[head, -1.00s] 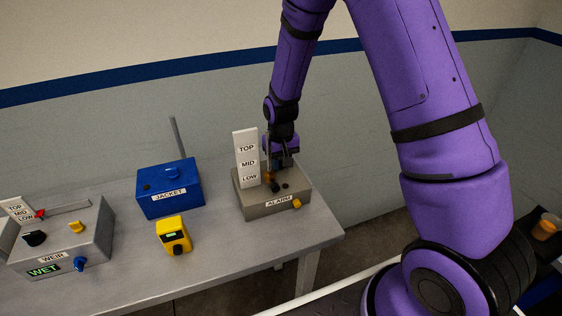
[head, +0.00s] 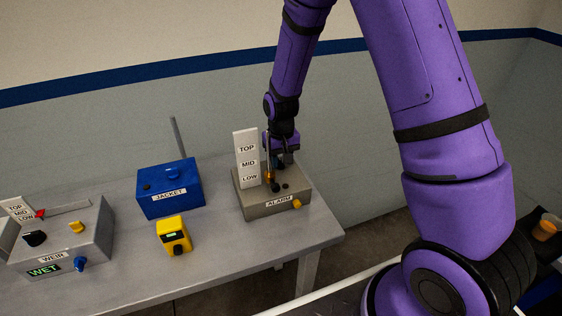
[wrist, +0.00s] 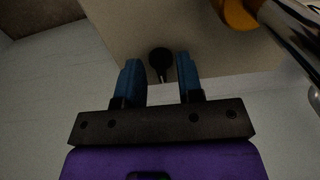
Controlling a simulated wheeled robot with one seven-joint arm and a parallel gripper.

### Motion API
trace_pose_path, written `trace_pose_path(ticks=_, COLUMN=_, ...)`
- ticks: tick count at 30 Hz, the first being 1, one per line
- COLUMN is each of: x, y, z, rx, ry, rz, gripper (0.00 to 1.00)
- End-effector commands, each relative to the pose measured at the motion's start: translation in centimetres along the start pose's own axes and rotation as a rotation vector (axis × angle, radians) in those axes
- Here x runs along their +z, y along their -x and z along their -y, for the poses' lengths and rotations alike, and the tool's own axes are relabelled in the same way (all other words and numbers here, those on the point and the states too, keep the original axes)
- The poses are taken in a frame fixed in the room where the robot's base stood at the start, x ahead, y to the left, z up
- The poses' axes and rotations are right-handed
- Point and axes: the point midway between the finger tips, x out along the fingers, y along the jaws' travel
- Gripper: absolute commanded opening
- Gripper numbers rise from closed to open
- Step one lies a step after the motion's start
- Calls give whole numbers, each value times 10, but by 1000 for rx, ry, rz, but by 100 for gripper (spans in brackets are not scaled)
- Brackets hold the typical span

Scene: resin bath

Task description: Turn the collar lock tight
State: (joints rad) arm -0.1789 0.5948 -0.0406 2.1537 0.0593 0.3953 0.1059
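The grey ALARM box (head: 262,204) stands at the right end of the table, with an upright white TOP/MID/LOW scale (head: 247,158) on it. My gripper (head: 279,176) is just above the box, right of the scale. In the wrist view its two blue fingers (wrist: 158,80) are apart, with a round black knob (wrist: 160,60) in line with the gap. I cannot tell whether they touch it. An orange-yellow part (wrist: 238,13) sits by a shiny metal rod (wrist: 290,30) at upper right. No part is marked as the collar lock, so I cannot tell which it is.
A yellow knob (head: 297,204) is on the ALARM box front. The blue JACKET box (head: 180,205), a yellow meter (head: 173,234) and the grey WEIR box (head: 92,246) stand to the left. Bare table (head: 225,250) lies in front.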

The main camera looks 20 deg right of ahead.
Motion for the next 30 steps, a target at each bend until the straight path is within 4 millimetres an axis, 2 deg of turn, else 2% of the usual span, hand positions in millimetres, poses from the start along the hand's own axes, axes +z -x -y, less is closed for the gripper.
trace_pose_path(ticks=9, x=-1, y=58, z=0, rx=-1, ry=0, rz=-6, gripper=34)
trace_pose_path(ticks=15, x=-1, y=86, z=0, rx=0, ry=0, rz=-3, gripper=34)
trace_pose_path(ticks=21, x=0, y=96, z=0, rx=0, ry=0, rz=-1, gripper=34)
trace_pose_path(ticks=30, x=0, y=96, z=0, rx=0, ry=0, rz=-1, gripper=34)
